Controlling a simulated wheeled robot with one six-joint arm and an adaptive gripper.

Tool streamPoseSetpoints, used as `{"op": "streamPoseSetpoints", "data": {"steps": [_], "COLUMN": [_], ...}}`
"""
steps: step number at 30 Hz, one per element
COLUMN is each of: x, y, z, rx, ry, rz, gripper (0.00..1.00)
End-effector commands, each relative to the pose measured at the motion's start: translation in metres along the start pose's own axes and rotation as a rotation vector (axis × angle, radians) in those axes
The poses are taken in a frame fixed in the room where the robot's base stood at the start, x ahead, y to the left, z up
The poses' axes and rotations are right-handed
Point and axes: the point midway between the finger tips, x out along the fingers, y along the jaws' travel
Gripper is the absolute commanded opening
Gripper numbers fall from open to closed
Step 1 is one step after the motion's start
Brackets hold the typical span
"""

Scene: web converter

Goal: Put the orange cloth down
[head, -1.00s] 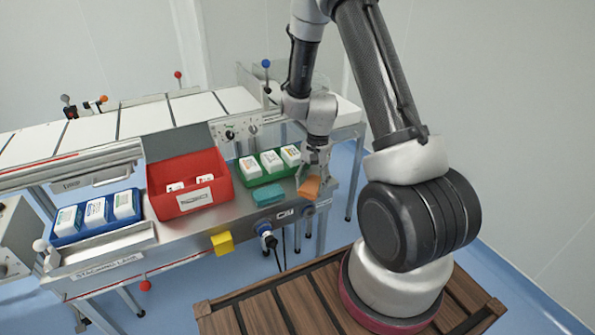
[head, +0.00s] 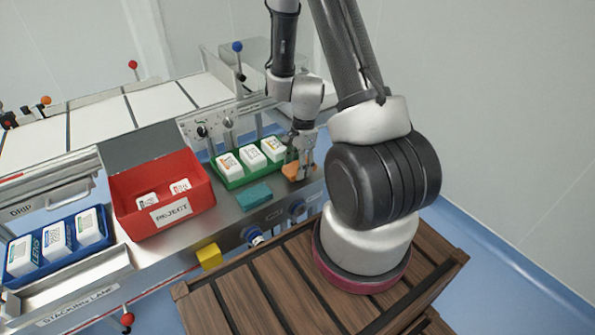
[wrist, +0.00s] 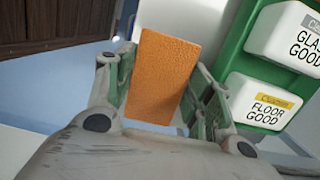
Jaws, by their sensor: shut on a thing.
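The orange cloth (wrist: 160,75) is a flat rectangular block between my gripper's two fingers in the wrist view. In the head view the orange cloth (head: 291,171) shows low at the fingertips, at the right end of the steel counter (head: 227,222). My gripper (head: 299,163) is shut on it, pointing down, just right of the green tray (head: 232,183). I cannot tell whether the cloth touches the counter. The fingers hide part of it.
The green tray holds several white packs. A teal cloth (head: 254,196) lies in front of it. A red REJECT bin (head: 188,211) and a blue tray (head: 17,266) with white packs stand further left.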

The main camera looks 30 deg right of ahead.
Motion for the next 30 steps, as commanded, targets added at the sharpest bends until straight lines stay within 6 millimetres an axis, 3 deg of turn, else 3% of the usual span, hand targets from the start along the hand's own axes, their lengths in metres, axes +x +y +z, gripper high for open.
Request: {"op": "streamPoseSetpoints", "data": {"steps": [5, 19, 20, 22, 30], "x": [0.024, 0.031, 0.03, 0.03, 0.03], "y": [0.0, -0.001, -0.001, -0.001, -0.001], "z": [-0.004, -0.004, -0.004, -0.004, -0.004], "rx": [0.001, 0.0, -0.001, -0.001, -0.001], "ry": [0.0, -0.001, 0.0, 0.0, 0.0], "rz": [0.001, 0.001, 0.001, 0.001, 0.001], "gripper": [0.34, 0.34, 0.58, 0.71, 0.74]}}
